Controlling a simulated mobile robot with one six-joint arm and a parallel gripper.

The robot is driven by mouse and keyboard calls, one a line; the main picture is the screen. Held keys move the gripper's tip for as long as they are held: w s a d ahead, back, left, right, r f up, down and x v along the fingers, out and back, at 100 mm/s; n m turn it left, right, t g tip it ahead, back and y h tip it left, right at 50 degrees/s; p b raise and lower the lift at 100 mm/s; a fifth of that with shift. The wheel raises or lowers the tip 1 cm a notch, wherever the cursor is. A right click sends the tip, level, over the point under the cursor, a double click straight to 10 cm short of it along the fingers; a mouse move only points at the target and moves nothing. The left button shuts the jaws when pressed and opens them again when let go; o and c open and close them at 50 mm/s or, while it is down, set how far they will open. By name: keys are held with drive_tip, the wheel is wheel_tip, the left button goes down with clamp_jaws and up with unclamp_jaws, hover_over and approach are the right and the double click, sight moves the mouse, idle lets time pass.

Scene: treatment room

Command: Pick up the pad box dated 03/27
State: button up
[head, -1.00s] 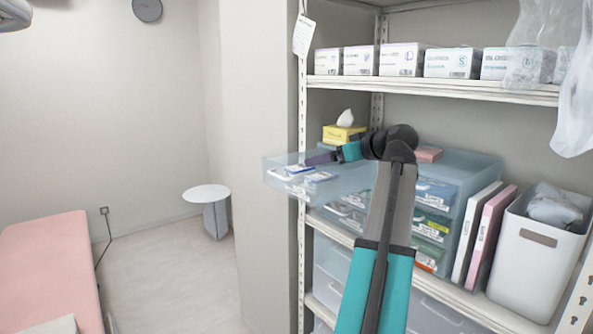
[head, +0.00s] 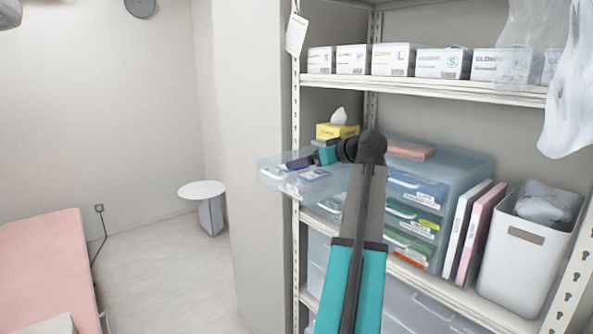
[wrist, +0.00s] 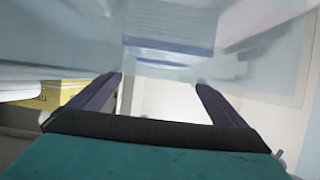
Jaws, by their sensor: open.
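A clear blue drawer (head: 275,181) is pulled out at the left of the drawer unit. A small white box with a blue-purple edge (head: 313,173) lies in it; other contents are unclear. No date is readable, so I cannot tell which box is the 03/27 one. My gripper (head: 296,163) is open and empty at the drawer, close to the box. In the wrist view, my gripper's fingers (wrist: 158,84) are spread apart, and a pale box with a blue band (wrist: 170,28) shows ahead, blurred behind clear plastic.
A yellow tissue box (head: 337,130) stands behind the drawer. The drawer unit (head: 458,178) has a pink box (head: 411,150) on top. Binders (head: 478,232) and a white bin (head: 525,262) stand to the right. A shelf (head: 430,90) with several glove boxes is above.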

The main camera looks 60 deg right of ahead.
drive_tip(key=shift+x, duration=1.1)
drive_tip(key=shift+w, duration=0.1)
drive_tip(key=shift+p+x, duration=1.45)
drive_tip(key=shift+x, duration=1.1)
drive_tip(key=shift+f, duration=0.15)
drive_tip(key=c, duration=1.2)
